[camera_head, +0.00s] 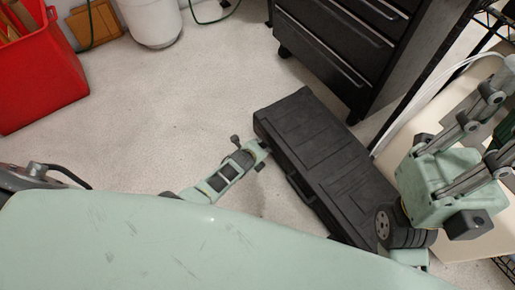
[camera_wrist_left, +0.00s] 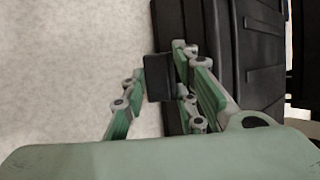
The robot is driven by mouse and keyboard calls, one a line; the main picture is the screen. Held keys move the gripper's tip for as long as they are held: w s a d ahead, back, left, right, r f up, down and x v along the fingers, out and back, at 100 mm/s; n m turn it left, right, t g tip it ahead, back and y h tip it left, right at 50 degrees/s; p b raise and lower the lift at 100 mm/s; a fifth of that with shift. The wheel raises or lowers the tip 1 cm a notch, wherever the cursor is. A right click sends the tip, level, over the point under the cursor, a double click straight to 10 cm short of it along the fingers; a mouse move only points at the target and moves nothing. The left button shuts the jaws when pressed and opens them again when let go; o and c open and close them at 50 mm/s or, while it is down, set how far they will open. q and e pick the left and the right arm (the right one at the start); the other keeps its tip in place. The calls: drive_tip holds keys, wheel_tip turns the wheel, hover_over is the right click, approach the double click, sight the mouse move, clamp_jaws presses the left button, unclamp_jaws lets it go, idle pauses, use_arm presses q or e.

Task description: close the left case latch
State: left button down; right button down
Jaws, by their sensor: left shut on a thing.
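The black case (camera_head: 335,165) lies shut-looking on the floor, set diagonally in the head view. It also shows in the left wrist view (camera_wrist_left: 255,55). My left gripper (camera_head: 260,150) is at the case's front side, near its upper-left end. In the left wrist view my left gripper (camera_wrist_left: 163,75) is shut on a dark block (camera_wrist_left: 158,78) at the case's edge, which looks like the left case latch. The fingers hide part of it, so I cannot tell how far it is closed. My right gripper (camera_head: 503,115) has its fingers apart, above the right side.
A black drawer cabinet (camera_head: 350,45) on casters stands behind the case. A red bin (camera_head: 40,75) and a white canister (camera_head: 152,20) stand at the upper left. Shelving with a pale surface (camera_head: 470,240) is on the right. The floor (camera_head: 170,115) left of the case is clear.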

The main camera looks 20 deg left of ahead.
use_arm(q)
drive_tip(key=shift+s+a+f+g, duration=0.2)
drive_tip(key=shift+s+f+g, duration=0.1)
drive_tip(key=shift+s, duration=0.05)
drive_tip(key=c, duration=1.8)
unclamp_jaws()
drive_tip(key=shift+o, duration=1.4)
drive_tip(key=shift+w+r, duration=0.2)
drive_tip(key=shift+d, duration=0.1)
drive_tip(key=shift+r, duration=0.1)
drive_tip(key=v, duration=1.2)
drive_tip(key=shift+s+f, duration=0.15)
drive_tip(key=shift+f, duration=0.05)
